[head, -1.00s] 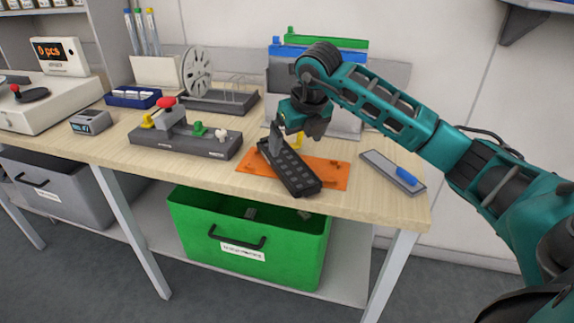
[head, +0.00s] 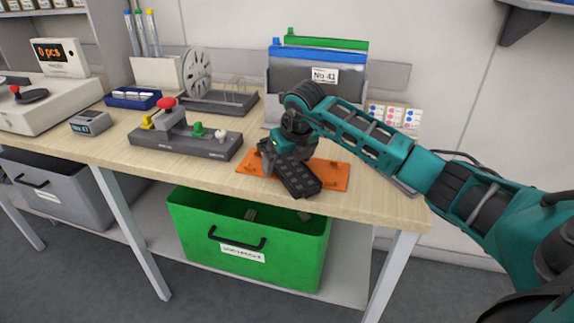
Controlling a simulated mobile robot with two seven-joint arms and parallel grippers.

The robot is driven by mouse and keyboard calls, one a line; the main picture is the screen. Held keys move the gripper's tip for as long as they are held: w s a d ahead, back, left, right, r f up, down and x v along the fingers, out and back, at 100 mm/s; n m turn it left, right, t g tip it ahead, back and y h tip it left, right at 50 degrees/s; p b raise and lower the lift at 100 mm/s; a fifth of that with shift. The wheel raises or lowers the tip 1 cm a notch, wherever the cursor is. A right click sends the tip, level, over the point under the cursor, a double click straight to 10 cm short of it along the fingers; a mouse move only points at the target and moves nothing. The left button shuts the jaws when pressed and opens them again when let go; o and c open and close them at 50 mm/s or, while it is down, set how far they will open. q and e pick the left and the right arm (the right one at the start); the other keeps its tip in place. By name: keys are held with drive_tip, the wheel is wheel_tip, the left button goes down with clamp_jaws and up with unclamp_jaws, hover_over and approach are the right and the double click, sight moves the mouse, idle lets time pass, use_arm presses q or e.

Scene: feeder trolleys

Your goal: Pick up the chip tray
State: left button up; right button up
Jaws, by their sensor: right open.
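The chip tray (head: 302,183) is a long black tray with rows of pockets. It lies at a slant over the orange mat (head: 335,174), with its near end towards the table's front edge. My right gripper (head: 270,158) is open and low at the tray's far end, and hides that end. I cannot tell whether its fingers touch the tray or stand around it. My left gripper is out of view.
A grey fixture with a red knob (head: 166,104) stands left of the mat. A reel (head: 197,74) and a file holder (head: 290,73) stand behind. A green bin (head: 190,225) sits under the table. Bare tabletop (head: 215,178) lies in front of the fixture.

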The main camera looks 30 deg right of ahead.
drive_tip(key=shift+f, duration=0.1)
drive_tip(key=shift+c, duration=0.2)
drive_tip(key=c, duration=1.2)
